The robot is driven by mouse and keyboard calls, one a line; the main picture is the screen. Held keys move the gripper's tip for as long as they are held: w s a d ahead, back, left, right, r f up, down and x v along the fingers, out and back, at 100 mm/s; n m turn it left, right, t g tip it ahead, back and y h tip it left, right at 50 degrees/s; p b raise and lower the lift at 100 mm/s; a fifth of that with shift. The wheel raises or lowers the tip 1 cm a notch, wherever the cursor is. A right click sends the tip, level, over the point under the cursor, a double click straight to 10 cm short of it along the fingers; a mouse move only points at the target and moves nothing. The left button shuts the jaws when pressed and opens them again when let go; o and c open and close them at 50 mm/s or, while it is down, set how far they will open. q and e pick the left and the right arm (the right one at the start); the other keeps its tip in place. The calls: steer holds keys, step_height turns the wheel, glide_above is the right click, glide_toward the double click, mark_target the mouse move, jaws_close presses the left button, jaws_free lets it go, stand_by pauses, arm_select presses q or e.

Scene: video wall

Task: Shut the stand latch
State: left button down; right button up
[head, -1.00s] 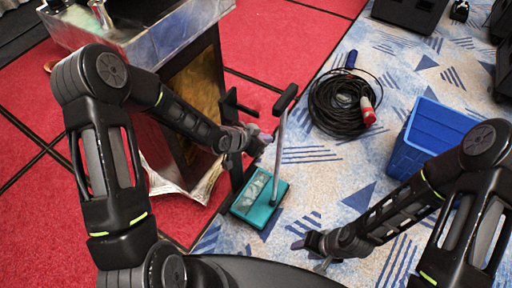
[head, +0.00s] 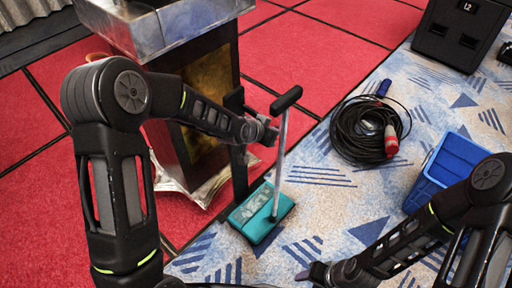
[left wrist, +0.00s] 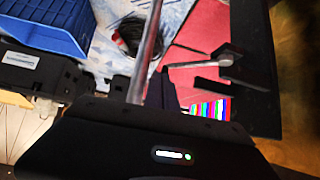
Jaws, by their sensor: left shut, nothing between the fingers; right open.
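The stand (head: 205,85) is a dark cabinet with a metallic top at the upper left of the head view. A black latch arm (head: 236,98) juts from its right edge. In the left wrist view the latch (left wrist: 228,62) shows as a black lever with a bar pointing left, against the dark stand side. My left gripper (head: 268,132) is shut and empty, just below and right of the latch in the head view, apparently apart from it. My right gripper (head: 318,272) is low at the bottom edge, away from the stand; its fingers are partly cut off.
A teal base (head: 248,222) with a metal pole (head: 280,150) and black T-handle stands close by my left gripper. A black cable coil (head: 362,130) and a blue crate (head: 450,165) lie to the right. A black case (head: 462,30) is at the back.

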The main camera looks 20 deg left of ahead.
steer(key=shift+f, duration=0.1)
stand_by(0.5)
arm_select(q)
steer(key=shift+s+a+b, duration=0.3)
steer(key=shift+s+a, duration=0.15)
steer(key=shift+a, duration=0.2)
arm_select(e)
steer(key=shift+f, duration=0.3)
